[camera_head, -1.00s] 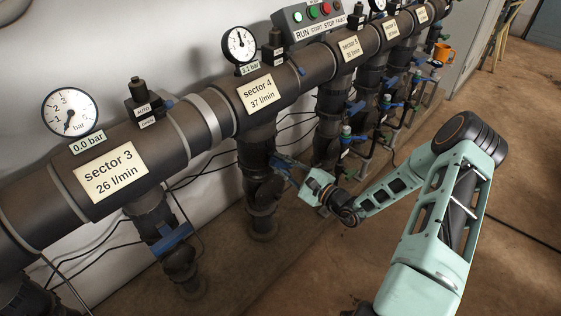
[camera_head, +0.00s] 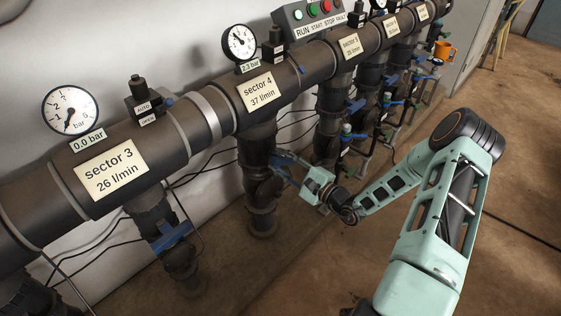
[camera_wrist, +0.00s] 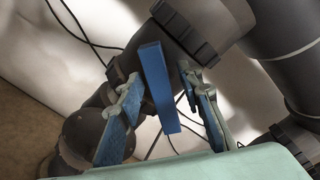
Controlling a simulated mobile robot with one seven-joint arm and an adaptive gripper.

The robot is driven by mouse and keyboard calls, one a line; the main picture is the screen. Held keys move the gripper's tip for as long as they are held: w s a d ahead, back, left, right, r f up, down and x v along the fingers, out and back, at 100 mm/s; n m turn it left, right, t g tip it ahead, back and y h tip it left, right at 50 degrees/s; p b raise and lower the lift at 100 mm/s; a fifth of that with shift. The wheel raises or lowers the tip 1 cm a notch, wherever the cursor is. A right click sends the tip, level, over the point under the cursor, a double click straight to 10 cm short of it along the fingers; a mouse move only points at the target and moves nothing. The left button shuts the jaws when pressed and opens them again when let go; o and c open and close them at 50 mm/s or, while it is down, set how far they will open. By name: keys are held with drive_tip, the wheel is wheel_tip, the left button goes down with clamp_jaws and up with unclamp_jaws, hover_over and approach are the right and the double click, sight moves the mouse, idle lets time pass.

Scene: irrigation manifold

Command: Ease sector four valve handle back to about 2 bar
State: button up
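The sector four valve handle (camera_wrist: 161,100) is a blue bar in the wrist view, slightly tilted. My gripper (camera_head: 282,164) is at the sector four valve below that label. In the wrist view my fingers, with blue pads, stand apart on either side of the handle. Gaps show on both sides, wider on the right. Any light touch is hard to make out.
The sector 3 valve (camera_head: 172,236) with its blue handle is at left; its gauge (camera_head: 70,110) reads 0.0 bar. More valves stand to the right behind my gripper. The floor at right is open.

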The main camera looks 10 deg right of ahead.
drive_tip(key=v, duration=1.2)
drive_tip(key=shift+r, duration=0.1)
idle(2.7)
drive_tip(key=x, duration=1.2)
drive_tip(key=shift+w+d+f, duration=0.15)
drive_tip(key=shift+f, duration=0.1)
